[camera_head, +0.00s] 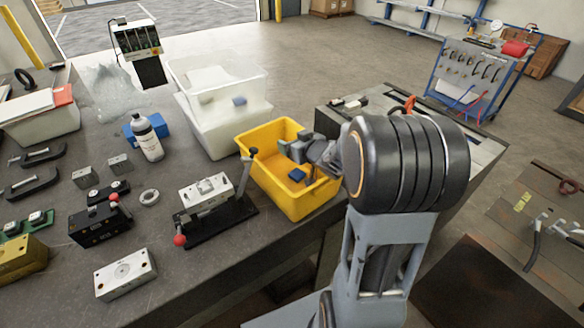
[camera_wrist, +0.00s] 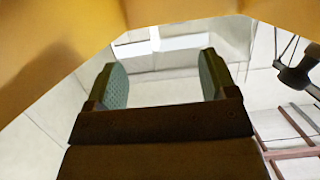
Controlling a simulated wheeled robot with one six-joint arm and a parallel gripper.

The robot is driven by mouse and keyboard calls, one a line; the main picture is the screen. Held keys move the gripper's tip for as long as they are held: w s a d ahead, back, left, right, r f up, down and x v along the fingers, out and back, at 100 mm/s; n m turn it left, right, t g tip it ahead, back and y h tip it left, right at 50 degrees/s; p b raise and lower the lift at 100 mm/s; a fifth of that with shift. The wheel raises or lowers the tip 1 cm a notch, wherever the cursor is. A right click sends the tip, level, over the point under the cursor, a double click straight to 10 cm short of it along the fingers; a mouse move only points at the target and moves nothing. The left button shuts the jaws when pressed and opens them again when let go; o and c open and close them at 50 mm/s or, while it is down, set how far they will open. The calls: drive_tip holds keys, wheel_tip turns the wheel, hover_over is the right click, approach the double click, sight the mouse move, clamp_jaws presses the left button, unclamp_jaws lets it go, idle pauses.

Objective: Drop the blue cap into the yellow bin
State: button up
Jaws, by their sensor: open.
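The yellow bin (camera_head: 262,177) stands at the right edge of the dark bench in the head view. A small blue piece (camera_head: 297,174), which looks like the blue cap, lies inside it, low down. My gripper (camera_head: 290,152) reaches into the bin's opening from the right, above and beside the blue piece. In the wrist view my gripper (camera_wrist: 163,82) has its two pads wide apart with nothing between them. Yellow bin wall (camera_wrist: 50,35) fills the upper edge of that view. The blue piece does not show there. Part of the bin is hidden behind my arm.
White tubs (camera_head: 222,120) stand behind the bin; one holds a small blue item (camera_head: 239,101). A toggle clamp fixture (camera_head: 205,195) with an upright lever stands close left of the bin. A white bottle (camera_head: 147,140) and several metal blocks fill the bench's left.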

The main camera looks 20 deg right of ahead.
drive_tip(key=s+a+r+p, duration=0.2)
drive_tip(key=s+r, duration=1)
drive_tip(key=s, duration=0.2)
drive_tip(key=shift+a+p, duration=0.15)
drive_tip(key=shift+p, duration=0.15)
